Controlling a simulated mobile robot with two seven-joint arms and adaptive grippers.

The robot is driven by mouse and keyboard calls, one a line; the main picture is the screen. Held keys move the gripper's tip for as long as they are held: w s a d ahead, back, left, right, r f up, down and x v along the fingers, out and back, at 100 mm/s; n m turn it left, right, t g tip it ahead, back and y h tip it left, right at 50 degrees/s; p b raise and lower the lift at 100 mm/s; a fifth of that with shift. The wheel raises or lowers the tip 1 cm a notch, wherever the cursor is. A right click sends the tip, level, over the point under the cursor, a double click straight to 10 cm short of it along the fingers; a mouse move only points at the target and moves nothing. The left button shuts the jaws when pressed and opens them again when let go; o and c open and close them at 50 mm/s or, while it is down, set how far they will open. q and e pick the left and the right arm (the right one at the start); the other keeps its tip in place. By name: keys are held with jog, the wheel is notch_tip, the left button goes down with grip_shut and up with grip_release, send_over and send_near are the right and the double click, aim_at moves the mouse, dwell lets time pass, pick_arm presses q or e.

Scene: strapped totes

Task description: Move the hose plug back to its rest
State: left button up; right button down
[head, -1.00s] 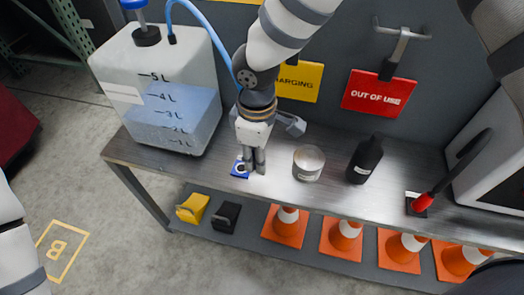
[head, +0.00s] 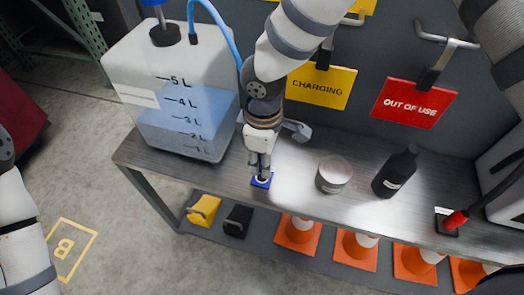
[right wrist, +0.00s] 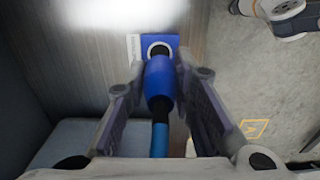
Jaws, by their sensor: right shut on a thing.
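The hose plug (right wrist: 160,84) is a blue cylinder on a blue hose (right wrist: 160,140). My right gripper (right wrist: 154,75) is shut on it, with one finger on each side. The rest is a small blue square with a pale ring (right wrist: 160,41) on the bench; it also shows in the head view (head: 262,182). In the head view my right gripper (head: 260,168) points down right over the rest, and its fingers hide most of the plug. I cannot tell whether the plug touches the ring. My left gripper is out of view.
A clear tank (head: 180,115) of blue liquid stands left on the bench (head: 295,195), joined to the hose. A jar (head: 333,174) and a black bottle (head: 395,172) stand to the right. Orange cones (head: 298,233) and yellow (head: 204,209) and black blocks sit on the lower shelf.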

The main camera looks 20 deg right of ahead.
jog(key=shift+f+b, duration=0.5)
jog(key=shift+f, duration=1.05)
jog(key=shift+f, duration=0.5)
dwell(1.6)
jog(key=c, duration=1.3)
grip_release()
notch_tip(320, 180, up, 12)
jog(key=shift+f, duration=0.1)
